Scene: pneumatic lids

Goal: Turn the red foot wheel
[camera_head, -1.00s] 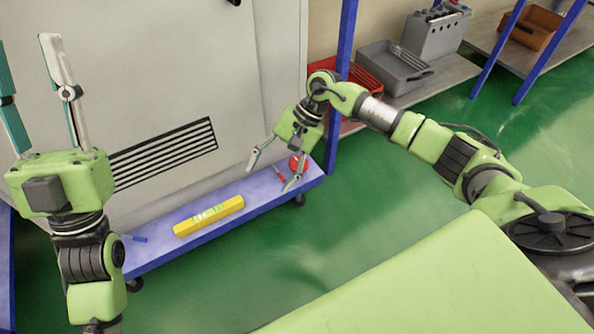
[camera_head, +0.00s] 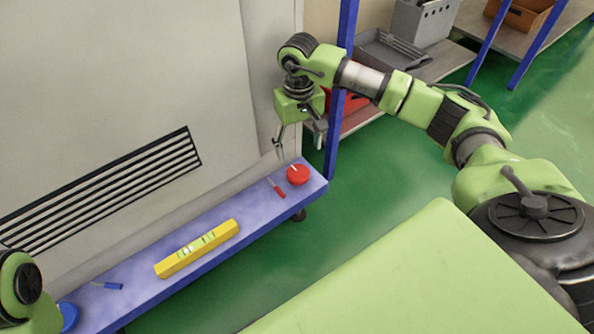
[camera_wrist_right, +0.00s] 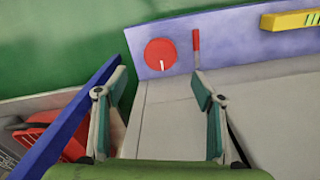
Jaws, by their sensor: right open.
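The red foot wheel (camera_head: 298,175) is a round red disc with a white line on it. It sits at the right end of the blue shelf (camera_head: 225,262). My right gripper (camera_head: 298,139) is open and empty, above the wheel and nearer the cabinet in the head view. In the right wrist view, the wheel (camera_wrist_right: 160,54) shows whole, beyond the fingertips and roughly midway between the two open fingers (camera_wrist_right: 160,78). I see no contact. My left gripper is out of view; only a piece of my left arm shows at the lower left.
A red marker (camera_head: 276,188) lies just left of the wheel. A yellow level (camera_head: 198,248), a blue marker (camera_head: 106,285) and a blue disc (camera_head: 68,316) are further left. A blue post (camera_head: 340,110) stands close right of the gripper. The grey cabinet (camera_head: 120,80) is behind.

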